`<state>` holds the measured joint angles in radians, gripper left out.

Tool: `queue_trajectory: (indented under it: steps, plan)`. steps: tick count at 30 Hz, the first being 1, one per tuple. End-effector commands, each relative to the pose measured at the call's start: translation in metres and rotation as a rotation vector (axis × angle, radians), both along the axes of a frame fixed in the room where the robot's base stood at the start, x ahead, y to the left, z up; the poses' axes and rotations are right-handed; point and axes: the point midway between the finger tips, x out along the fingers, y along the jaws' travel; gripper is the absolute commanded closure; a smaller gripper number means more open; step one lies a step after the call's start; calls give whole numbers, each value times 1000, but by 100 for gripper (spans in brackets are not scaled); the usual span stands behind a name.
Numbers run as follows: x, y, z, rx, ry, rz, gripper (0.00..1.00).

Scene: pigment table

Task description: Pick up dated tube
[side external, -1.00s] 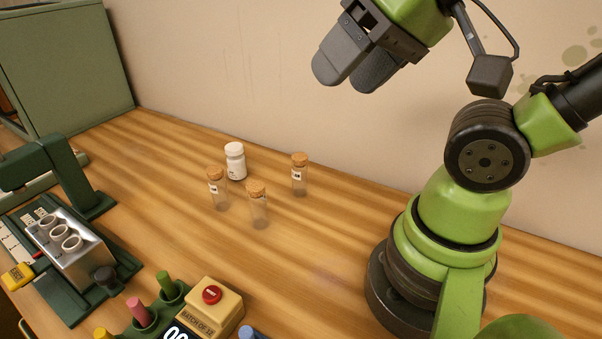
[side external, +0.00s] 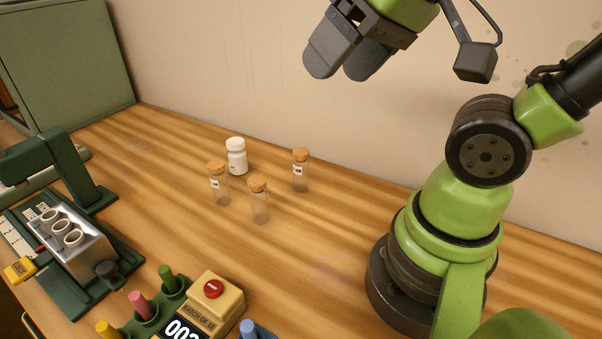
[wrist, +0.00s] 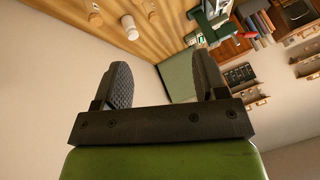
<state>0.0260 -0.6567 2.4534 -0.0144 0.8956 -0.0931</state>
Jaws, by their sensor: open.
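Several corked glass tubes stand upright on the wooden table: a left tube (side external: 221,190), a front tube (side external: 260,207) and a right tube (side external: 300,176). The left and right tubes carry small white labels whose writing is too small to read; I see no clear label on the front one. Which tube is dated I cannot tell. My gripper (side external: 344,70) is open and empty, high above the table and to the right of the tubes. In the wrist view the gripper (wrist: 163,90) shows its two pads wide apart with nothing between them.
A white bottle (side external: 237,158) stands close behind the left tube. A metal rack (side external: 74,248) on a green fixture is at left. A counter box with a red button (side external: 213,289) and coloured pegs are in front. The table right of the tubes is clear.

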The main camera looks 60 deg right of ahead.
Motion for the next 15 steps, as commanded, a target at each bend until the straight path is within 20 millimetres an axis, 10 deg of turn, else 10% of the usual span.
queue_trajectory:
  steps: [8,15]
  plan:
    - [71,-43,-28,-267,189,294,34]
    - [119,-96,-91,-402,359,642,34]
